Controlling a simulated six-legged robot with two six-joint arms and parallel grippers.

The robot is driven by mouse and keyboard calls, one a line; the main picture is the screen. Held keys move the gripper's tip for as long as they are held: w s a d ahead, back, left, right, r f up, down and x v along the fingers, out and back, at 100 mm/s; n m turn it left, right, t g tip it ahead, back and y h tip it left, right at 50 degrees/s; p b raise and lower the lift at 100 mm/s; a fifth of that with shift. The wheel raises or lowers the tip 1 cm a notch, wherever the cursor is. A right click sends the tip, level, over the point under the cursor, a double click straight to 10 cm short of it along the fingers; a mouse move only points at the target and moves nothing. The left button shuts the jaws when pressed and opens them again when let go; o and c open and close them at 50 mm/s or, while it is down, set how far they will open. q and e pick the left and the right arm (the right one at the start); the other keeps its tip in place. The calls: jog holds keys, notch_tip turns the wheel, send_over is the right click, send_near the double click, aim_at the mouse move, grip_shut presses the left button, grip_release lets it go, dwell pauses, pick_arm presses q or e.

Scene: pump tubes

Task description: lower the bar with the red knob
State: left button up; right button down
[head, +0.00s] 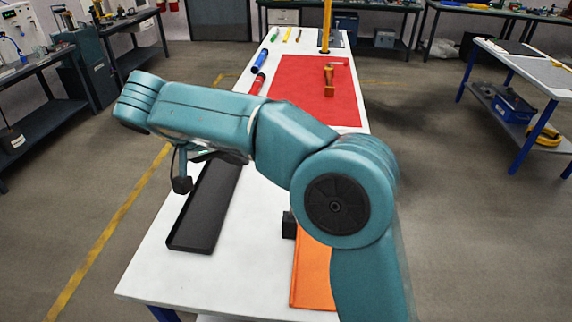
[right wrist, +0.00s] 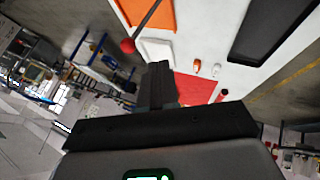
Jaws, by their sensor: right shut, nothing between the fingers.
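In the right wrist view a red knob (right wrist: 128,46) sits at the end of a thin dark bar (right wrist: 147,21), which runs up and right over an orange mat. My right gripper (right wrist: 160,68) is shut and empty, with its dark fingers below and right of the knob in that picture. A gap shows between the fingers and the knob. In the head view my right arm crosses the table, and I cannot make out the bar or the knob there. My left gripper is not in view.
A black tray (head: 207,205) lies on the white table (head: 150,270), left of the orange mat (head: 313,275). A red mat (head: 300,85) lies farther back, with an orange tool (head: 329,80) on it. Blue (head: 260,60) and red (head: 257,84) tubes lie along its left.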

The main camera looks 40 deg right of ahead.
jog(key=s+d+f, duration=0.2)
jog(key=d+f, duration=0.5)
jog(key=d, duration=0.2)
jog(key=shift+s+d, duration=0.3)
jog(key=shift+d, duration=0.05)
jog(key=shift+s, duration=0.1)
